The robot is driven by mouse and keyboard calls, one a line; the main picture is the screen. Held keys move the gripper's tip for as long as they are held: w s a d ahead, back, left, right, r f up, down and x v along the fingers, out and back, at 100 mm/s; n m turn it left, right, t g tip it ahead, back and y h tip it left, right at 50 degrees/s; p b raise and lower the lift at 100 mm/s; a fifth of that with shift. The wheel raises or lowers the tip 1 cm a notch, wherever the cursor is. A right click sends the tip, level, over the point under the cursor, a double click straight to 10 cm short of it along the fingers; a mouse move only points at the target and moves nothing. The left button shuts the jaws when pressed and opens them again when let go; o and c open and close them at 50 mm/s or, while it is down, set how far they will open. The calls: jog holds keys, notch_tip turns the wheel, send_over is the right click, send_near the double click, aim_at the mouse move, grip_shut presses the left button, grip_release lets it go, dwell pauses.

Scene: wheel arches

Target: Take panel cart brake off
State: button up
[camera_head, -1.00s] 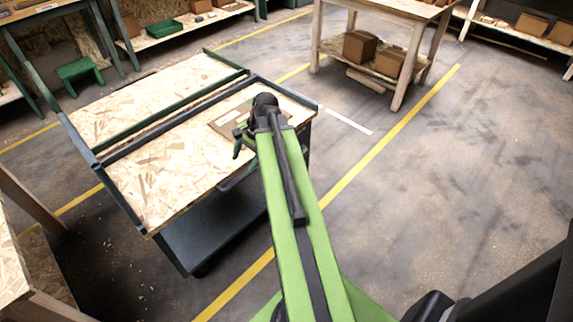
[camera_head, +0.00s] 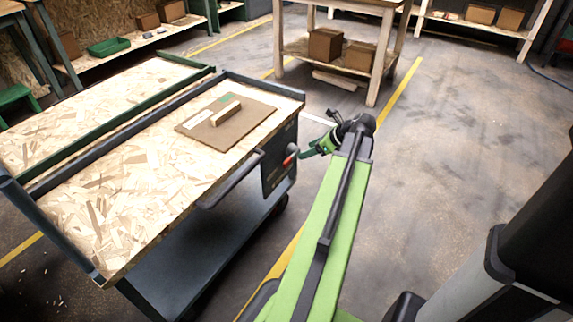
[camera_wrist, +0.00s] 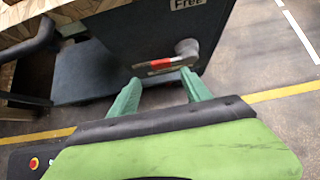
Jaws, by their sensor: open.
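The panel cart (camera_head: 110,200) has a chipboard top, a dark frame and a lower shelf. On its dark end panel (camera_head: 279,170) is a lever with a red part (camera_head: 292,153). In the wrist view the brake lever (camera_wrist: 162,64) runs roughly level from a round grey pivot (camera_wrist: 187,47) at its right. A label reading "Free" (camera_wrist: 185,4) sits above the pivot. My gripper (camera_head: 312,150) is just right of the panel. In the wrist view my gripper (camera_wrist: 160,78) is open, its green fingers pointing at the lever, with nothing held between them.
A brown board (camera_head: 240,125) with a small block (camera_head: 226,112) lies on the cart top. A dark push handle (camera_head: 232,180) sticks out from the cart's near side. A wooden table with boxes (camera_head: 340,55) stands behind. Open floor (camera_head: 470,150) lies to the right.

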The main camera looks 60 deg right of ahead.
aim_at(287, 160)
jog(key=b+x, duration=0.4)
jog(key=x, duration=0.2)
jog(key=b+x, duration=0.4)
jog(key=x, duration=0.2)
jog(key=shift+f, duration=0.45)
jog(key=shift+w+f+b, duration=0.3)
jog(key=shift+w+f, duration=0.05)
jog(key=shift+w, duration=0.2)
grip_shut()
